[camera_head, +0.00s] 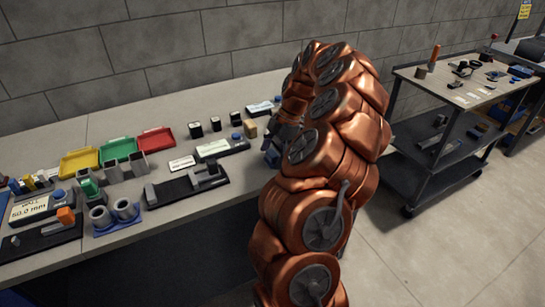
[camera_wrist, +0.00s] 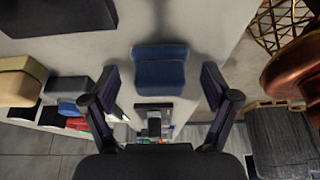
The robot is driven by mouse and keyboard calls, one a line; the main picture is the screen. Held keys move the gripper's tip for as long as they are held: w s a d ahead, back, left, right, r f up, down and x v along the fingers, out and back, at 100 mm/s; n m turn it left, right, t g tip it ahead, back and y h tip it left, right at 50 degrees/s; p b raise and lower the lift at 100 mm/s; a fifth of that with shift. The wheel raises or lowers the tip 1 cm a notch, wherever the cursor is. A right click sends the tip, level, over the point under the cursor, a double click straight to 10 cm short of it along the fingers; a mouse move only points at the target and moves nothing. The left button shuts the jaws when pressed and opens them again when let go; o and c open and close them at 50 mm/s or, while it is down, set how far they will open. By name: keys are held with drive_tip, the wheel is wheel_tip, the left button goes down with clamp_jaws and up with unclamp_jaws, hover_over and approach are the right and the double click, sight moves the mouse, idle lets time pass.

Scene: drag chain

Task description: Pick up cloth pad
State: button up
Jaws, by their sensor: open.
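A blue, soft-looking block, which I take for the cloth pad (camera_wrist: 160,72), lies on the pale tabletop in the upper middle of the wrist view. My gripper (camera_wrist: 161,88) is open, with one dark finger on each side of the pad and a visible gap to both. I see no contact, and the height of the fingers over the table is hard to judge. In the head view my gripper is at the right part of the bench, mostly hidden behind my copper arm, so the pad cannot be made out clearly there.
A tan block (camera_wrist: 20,82) lies left of the pad in the wrist view. Yellow (camera_head: 79,162), green (camera_head: 118,151) and red (camera_head: 156,141) trays stand along the bench with several fixtures. A grey cart (camera_head: 440,88) stands to the right, with open floor before it.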

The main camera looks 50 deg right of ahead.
sight(270, 154)
drive_tip(key=shift+c, duration=0.4)
drive_tip(key=c, duration=1.3)
drive_tip(key=shift+o, duration=0.2)
drive_tip(key=shift+r, duration=0.1)
drive_tip(key=shift+r+b, duration=0.65)
drive_tip(key=shift+r, duration=0.85)
drive_tip(key=shift+s+a+r, duration=0.1)
drive_tip(key=shift+s+r, duration=0.05)
drive_tip(key=s+a+r+b, duration=0.1)
drive_tip(key=s+a+b, duration=0.3)
drive_tip(key=s+a, duration=0.4)
drive_tip(key=s, duration=0.5)
drive_tip(key=shift+a+r, duration=0.25)
drive_tip(key=shift+a, duration=0.15)
